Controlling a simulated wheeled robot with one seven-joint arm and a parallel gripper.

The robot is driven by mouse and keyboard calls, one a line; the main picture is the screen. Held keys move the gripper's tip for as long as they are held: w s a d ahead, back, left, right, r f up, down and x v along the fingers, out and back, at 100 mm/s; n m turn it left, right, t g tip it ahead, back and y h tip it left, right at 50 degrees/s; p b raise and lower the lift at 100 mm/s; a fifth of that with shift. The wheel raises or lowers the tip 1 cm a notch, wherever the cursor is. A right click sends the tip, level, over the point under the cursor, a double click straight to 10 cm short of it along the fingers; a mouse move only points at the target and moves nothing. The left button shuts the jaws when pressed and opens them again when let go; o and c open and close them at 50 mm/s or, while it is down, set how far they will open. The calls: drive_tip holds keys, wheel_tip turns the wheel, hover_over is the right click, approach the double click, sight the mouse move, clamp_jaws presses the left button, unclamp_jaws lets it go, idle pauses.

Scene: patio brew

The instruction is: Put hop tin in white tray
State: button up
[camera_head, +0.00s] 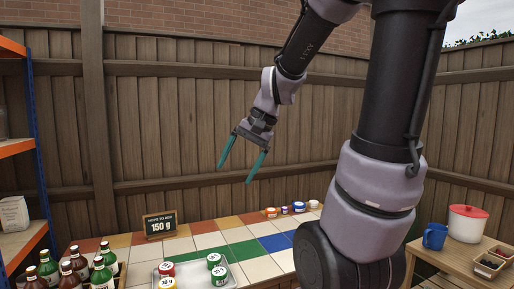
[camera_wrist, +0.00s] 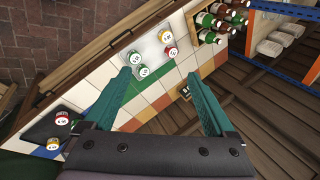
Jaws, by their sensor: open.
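My gripper (camera_head: 236,174) is open and empty, raised above the tiled table. Its two teal fingers also show in the wrist view (camera_wrist: 159,75), spread apart. A pale tray (camera_head: 190,272) sits at the near edge of the table and shows whole in the wrist view (camera_wrist: 150,44). In it stand a red tin (camera_head: 166,268), a yellow tin (camera_head: 167,284) and two green tins (camera_head: 213,260) (camera_head: 219,275), all with white number labels. In the wrist view, further tins, one red (camera_wrist: 62,117), are on or beside a dark mat (camera_wrist: 45,124). Their labels are too small to read.
A sign (camera_head: 160,225) reads "150 g". Brown and green bottles (camera_head: 78,262) stand at left. Small jars (camera_head: 285,210) line the table's back right. The tiled middle is clear.

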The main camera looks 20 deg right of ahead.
drive_tip(key=s+d+r+n+t+h, duration=0.2)
drive_tip(key=s+r+t, duration=0.1)
drive_tip(key=s+r, duration=0.3)
drive_tip(key=shift+s+t, duration=0.3)
drive_tip(key=shift+s, duration=0.5)
idle(0.5)
